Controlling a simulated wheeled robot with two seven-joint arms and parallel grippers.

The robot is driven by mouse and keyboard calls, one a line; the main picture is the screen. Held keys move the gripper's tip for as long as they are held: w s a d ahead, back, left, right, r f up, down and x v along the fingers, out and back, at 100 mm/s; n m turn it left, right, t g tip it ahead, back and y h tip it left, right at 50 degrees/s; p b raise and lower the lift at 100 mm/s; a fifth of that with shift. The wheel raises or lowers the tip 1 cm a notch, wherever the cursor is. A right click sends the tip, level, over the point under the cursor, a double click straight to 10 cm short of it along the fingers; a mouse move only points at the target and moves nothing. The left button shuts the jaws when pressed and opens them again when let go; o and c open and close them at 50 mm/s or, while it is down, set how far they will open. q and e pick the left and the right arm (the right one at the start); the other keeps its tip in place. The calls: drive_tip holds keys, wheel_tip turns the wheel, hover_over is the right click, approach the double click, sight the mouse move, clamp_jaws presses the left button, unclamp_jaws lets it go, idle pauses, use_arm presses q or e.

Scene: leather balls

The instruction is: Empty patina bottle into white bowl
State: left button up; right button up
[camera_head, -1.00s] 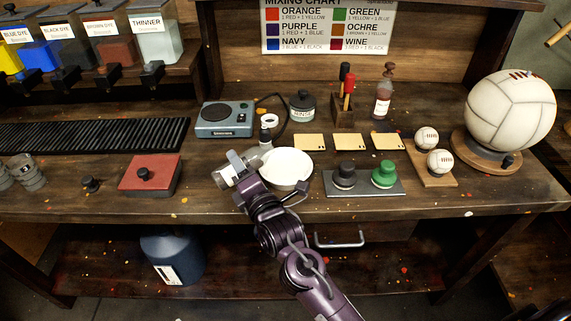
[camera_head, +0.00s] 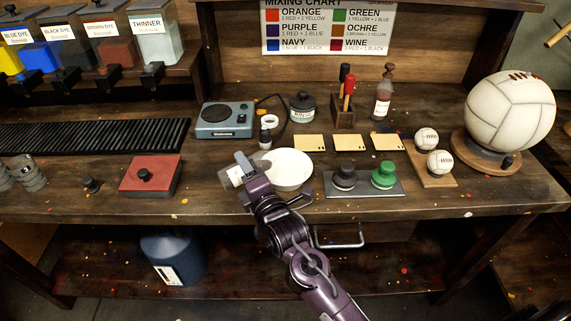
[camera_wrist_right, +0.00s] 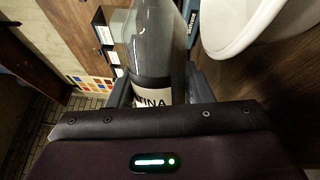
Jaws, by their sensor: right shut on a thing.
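The patina bottle (camera_head: 231,175) is clear, with a white label partly readable as "INA". My right gripper (camera_head: 243,167) is shut on it at the left side of the white bowl. In the right wrist view, the bottle (camera_wrist_right: 153,45) lies between the fingers of my right gripper (camera_wrist_right: 163,90); its label is partly covered. The white bowl (camera_head: 291,167) rests on the bench, just right of the bottle. Its rim also shows at the upper right of the wrist view (camera_wrist_right: 232,45). The bottle's mouth and any flow cannot be made out. My left gripper is out of view.
A red box (camera_head: 150,178) is to the left. A plate with black and green knobs (camera_head: 365,188) is to the right. Tan cards (camera_head: 309,143) lie behind. The bench front edge is close.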

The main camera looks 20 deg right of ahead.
sight(250, 159)
drive_tip(key=shift+d+r+m+p, duration=0.2)
drive_tip(key=shift+r+m+p, duration=1.15)
drive_tip(key=shift+m+p, duration=0.6)
idle(1.1)
drive_tip(key=shift+d+f+m+h+p, duration=0.2)
drive_tip(key=shift+m+h+p, duration=0.1)
drive_tip(key=shift+m, duration=0.55)
idle(1.4)
drive_tip(key=shift+w+d+r+m+p, duration=0.1)
drive_tip(key=shift+d+r+m+p, duration=0.1)
drive_tip(key=shift+r+m+p, duration=0.3)
idle(0.6)
